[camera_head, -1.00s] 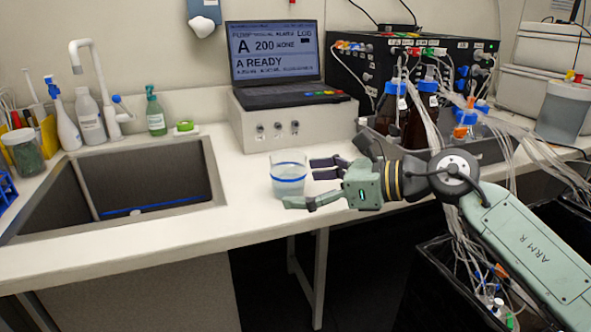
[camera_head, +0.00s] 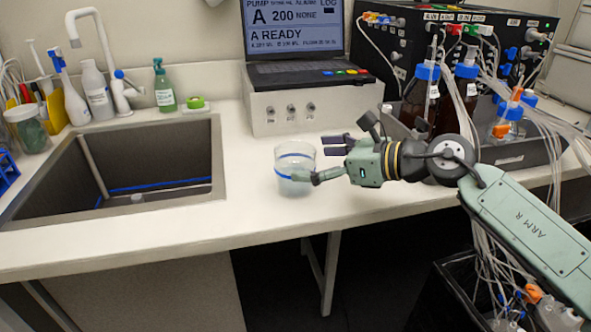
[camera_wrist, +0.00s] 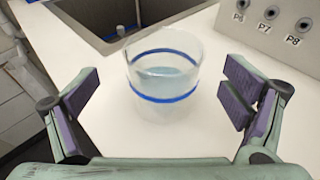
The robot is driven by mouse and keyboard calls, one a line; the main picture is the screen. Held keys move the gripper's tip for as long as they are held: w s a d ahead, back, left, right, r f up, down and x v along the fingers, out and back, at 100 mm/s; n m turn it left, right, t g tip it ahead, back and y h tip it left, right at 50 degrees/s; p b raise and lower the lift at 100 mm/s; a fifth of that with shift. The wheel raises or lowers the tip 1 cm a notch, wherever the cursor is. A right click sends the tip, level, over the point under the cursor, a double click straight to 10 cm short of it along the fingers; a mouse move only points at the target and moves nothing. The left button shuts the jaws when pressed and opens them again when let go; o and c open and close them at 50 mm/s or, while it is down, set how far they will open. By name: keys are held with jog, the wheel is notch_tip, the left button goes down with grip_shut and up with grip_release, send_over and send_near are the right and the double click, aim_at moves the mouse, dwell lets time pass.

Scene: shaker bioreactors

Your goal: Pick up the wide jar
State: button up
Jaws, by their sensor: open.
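The wide jar (camera_head: 292,168) is a clear, open-topped vessel with blue bands and some pale liquid. It stands upright on the white counter, right of the sink. In the wrist view the jar (camera_wrist: 164,82) is ahead of my gripper, centred between the fingers. My gripper (camera_head: 325,160) is open and empty, coming from the right at about jar height. In the wrist view my gripper (camera_wrist: 160,95) has its two purple-padded fingers apart, with a gap on each side of the jar. In the head view the near finger hides a little of the jar's right side.
The sink (camera_head: 130,165) opens left of the jar. A grey box (camera_head: 310,105) carrying a laptop (camera_head: 295,35) stands behind it. Brown bottles (camera_head: 418,95) in a dark tray (camera_head: 520,155) and loose tubing stand at the right. The counter (camera_head: 240,225) before the jar is clear.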

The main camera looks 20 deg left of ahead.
jog(key=x, duration=0.1)
jog(key=p+x, duration=0.1)
jog(key=x, duration=0.1)
jog(key=p+x, duration=0.1)
jog(key=x, duration=0.1)
jog(key=shift+w+f, duration=0.2)
jog(key=shift+f, duration=0.1)
jog(key=shift+c, duration=0.2)
jog(key=c, duration=1.4)
jog(key=shift+r, duration=0.1)
jog(key=shift+c, duration=0.2)
